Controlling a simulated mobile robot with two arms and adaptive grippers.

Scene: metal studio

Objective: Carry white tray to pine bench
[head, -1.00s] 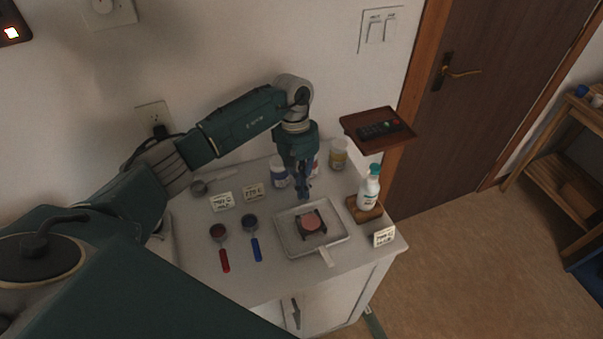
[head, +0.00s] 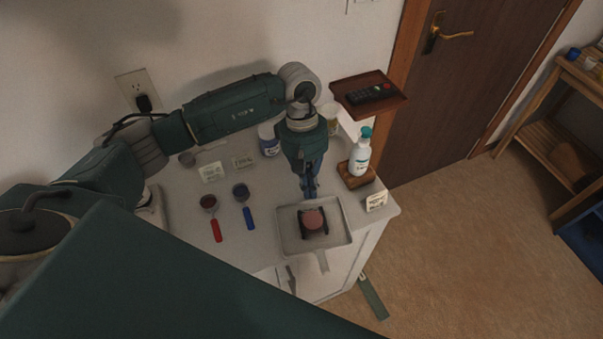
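The white tray (head: 340,238) is a shallow square pan with a short handle toward the front. It carries a dark holder with a pink round piece (head: 314,219). My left gripper (head: 311,194) points down at the tray's far rim, with its fingers close together on it. The tray overlaps the front edge of the white cabinet; whether it touches the top cannot be told. A light wooden bench with shelves (head: 535,138), likely the pine bench, stands at the far right, partly cut off. My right gripper is not in view.
On the cabinet top (head: 180,225) are a red-handled scoop (head: 215,229), a blue-handled scoop (head: 248,217), small cards and jars. A brown shelf (head: 350,92) holds a remote. The floor (head: 450,240) toward the bench is clear.

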